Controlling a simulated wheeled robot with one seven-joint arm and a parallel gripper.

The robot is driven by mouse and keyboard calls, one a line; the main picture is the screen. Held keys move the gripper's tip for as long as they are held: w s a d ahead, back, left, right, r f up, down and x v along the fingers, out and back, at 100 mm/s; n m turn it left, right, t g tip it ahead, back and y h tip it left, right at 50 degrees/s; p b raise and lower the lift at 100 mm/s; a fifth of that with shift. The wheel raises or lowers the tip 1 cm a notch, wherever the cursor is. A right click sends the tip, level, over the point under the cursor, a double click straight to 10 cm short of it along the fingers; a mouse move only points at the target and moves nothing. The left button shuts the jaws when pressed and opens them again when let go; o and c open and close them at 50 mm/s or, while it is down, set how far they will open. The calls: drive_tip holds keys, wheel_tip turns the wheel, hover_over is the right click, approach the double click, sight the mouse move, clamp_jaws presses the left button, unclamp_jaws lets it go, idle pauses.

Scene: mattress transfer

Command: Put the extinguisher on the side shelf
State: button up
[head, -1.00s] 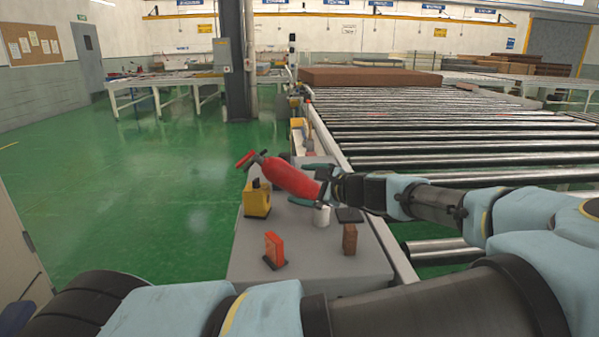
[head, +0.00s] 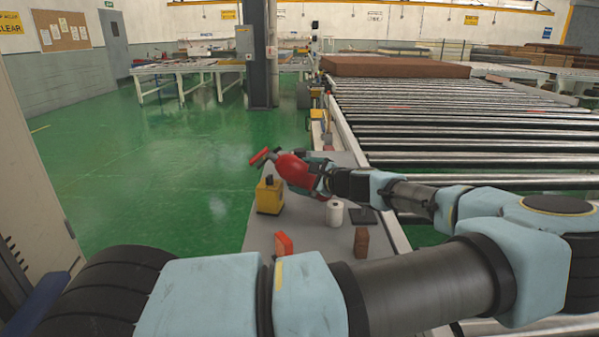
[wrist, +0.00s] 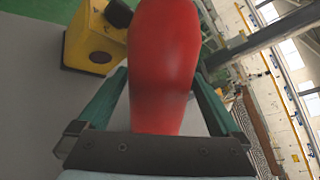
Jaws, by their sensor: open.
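The red extinguisher (head: 292,171) is tilted, with its valve end toward the upper left in the head view. It is over or on the grey shelf top (head: 265,235); I cannot tell whether it touches it. My gripper (head: 318,176) is open at the extinguisher's lower right end. In the wrist view the red body (wrist: 163,70) lies between the two green fingers (wrist: 160,100), with small gaps at its sides near the finger bases. The extinguisher's far end is out of the wrist view.
A yellow block-like device (head: 269,196), a white roll (head: 334,213), an orange-red box (head: 283,245) and a brown block (head: 361,242) stand on the grey top. A roller conveyor (head: 450,140) runs along the right. Green floor (head: 170,165) is open at left.

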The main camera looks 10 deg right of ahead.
drive_tip(key=shift+w+a+f, duration=0.15)
drive_tip(key=shift+w+a, duration=0.05)
drive_tip(key=shift+w, duration=0.2)
clamp_jaws()
idle(0.6)
